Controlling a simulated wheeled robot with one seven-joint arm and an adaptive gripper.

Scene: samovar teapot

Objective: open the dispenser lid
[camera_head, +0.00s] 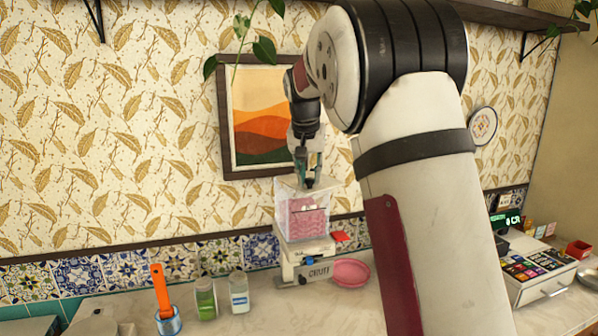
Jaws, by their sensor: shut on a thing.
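The dispenser (302,218) stands on the counter against the tiled wall. It has a clear upper box with pink contents and a pale base with dark lettering on its front. Its lid (290,184) is the pale, see-through top of the box. My gripper (308,184) points down at the top of the dispenser and is shut on the lid. The fingertips are small and partly blend with the lid, so the exact grip is hard to see. I cannot tell whether the lid is raised from the box.
A pink bowl (351,273) sits right of the dispenser. A green-filled jar (206,299), a clear jar (239,292) and an orange-handled tool (161,292) stand left. A cash drawer (541,271) is at the right. My arm hides the counter's middle right.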

